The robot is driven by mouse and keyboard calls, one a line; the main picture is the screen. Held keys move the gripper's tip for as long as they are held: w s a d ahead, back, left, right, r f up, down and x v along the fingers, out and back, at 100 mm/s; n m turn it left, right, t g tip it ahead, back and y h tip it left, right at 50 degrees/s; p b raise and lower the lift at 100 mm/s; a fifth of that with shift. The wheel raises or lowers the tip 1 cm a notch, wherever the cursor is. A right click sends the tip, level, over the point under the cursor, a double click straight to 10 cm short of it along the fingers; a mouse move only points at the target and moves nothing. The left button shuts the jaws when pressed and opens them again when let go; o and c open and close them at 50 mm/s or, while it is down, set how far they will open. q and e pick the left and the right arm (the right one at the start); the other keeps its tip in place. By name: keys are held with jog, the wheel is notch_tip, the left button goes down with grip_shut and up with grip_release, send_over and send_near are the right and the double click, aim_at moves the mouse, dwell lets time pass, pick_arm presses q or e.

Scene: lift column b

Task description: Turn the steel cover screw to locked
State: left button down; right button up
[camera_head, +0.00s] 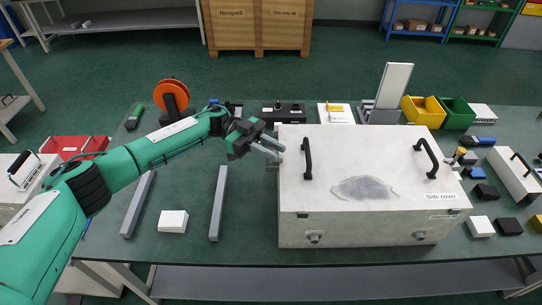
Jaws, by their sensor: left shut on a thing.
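A white box with a "Side cover" label (302,215) stands on the bench. Its front face carries a small steel screw at the left (314,238) and another at the right (420,236). Which way their slots point is too small to tell. My left gripper (274,149) is at the box's upper left edge, away from both front screws. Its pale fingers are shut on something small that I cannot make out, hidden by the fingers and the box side. My right gripper is not in view.
Two black handles (307,158) (427,158) rise from the box top, beside a grey smudge (364,189). Grey bars (218,203) and a white block (173,221) lie left of the box. Yellow (423,112) and green bins stand behind; small parts crowd the right.

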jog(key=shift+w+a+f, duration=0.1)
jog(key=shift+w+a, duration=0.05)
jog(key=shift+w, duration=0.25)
pick_arm(q)
jog(key=c, duration=1.3)
grip_release()
jog(key=shift+o, duration=0.2)
jog(key=shift+w+a+b, duration=0.2)
jog(key=shift+a+b, duration=0.05)
jog(key=shift+b, duration=0.05)
jog(key=b+v, duration=0.4)
jog(key=v, duration=0.9)
jog(key=shift+w, duration=0.15)
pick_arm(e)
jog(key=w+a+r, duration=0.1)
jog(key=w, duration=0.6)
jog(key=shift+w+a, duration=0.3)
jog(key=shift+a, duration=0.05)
